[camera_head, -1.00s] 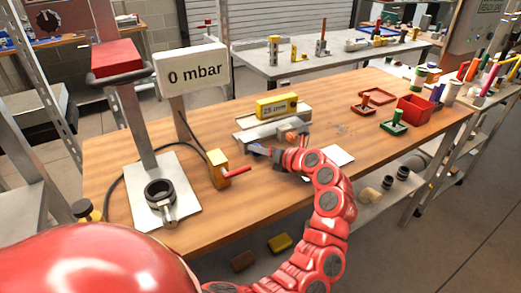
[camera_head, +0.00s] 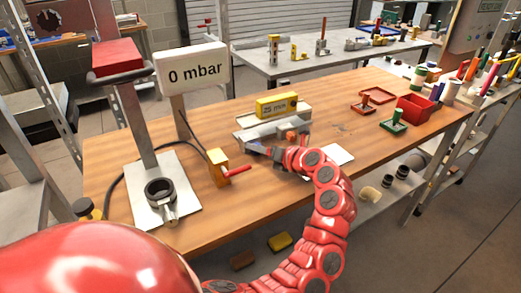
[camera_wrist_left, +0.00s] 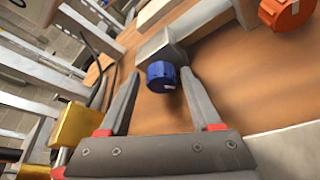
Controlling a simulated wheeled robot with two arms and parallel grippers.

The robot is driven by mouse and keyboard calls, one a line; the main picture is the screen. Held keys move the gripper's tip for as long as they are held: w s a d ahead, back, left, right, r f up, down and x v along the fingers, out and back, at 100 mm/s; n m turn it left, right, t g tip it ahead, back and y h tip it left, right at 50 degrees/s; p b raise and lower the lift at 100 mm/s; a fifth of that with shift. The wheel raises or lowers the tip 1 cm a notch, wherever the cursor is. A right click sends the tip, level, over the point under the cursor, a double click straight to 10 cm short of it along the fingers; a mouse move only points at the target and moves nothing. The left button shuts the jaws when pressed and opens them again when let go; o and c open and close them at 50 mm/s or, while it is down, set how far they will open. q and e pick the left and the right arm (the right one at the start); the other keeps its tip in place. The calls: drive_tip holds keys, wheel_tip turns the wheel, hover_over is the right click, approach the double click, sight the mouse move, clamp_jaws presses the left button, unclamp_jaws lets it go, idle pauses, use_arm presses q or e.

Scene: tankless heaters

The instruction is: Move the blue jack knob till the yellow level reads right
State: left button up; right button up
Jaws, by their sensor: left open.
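The blue jack knob (camera_wrist_left: 161,77) is in the left wrist view, at the end of a grey metal block. My left gripper (camera_wrist_left: 160,75) is open, with one fingertip on each side of the blue knob; I cannot tell whether either touches it. In the head view the left gripper (camera_head: 262,151) is at the plate's front left, mostly hiding the blue knob. My right gripper is out of view.
An orange knob (camera_head: 291,136) is at the plate's front right. A yellow box with a red lever (camera_head: 236,171) stands just left of my gripper. A "0 mbar" sign (camera_head: 193,68) and a stand are further left. White paper (camera_head: 338,154) lies to the right.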

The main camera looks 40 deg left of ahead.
use_arm(q)
drive_tip(key=shift+f, duration=0.1)
drive_tip(key=shift+n+t+h+b, duration=0.4)
drive_tip(key=shift+n+t, duration=0.2)
drive_tip(key=shift+n, duration=0.5)
drive_tip(key=n+t, duration=0.1)
drive_tip(key=n+h, duration=0.1)
drive_tip(key=shift+s+a+n+t, duration=0.1)
drive_tip(key=shift+s+n+t, duration=0.15)
drive_tip(key=shift+n+t, duration=0.15)
drive_tip(key=v, duration=1.7)
drive_tip(key=s+a+r+m+g+y+p, duration=0.3)
drive_tip(key=s+r+g+y+p, duration=0.8)
drive_tip(key=s, duration=0.5)
drive_tip(key=shift+r+g+p, duration=0.4)
drive_tip(key=shift+r+g, duration=0.1)
drive_tip(key=shift+r, duration=0.1)
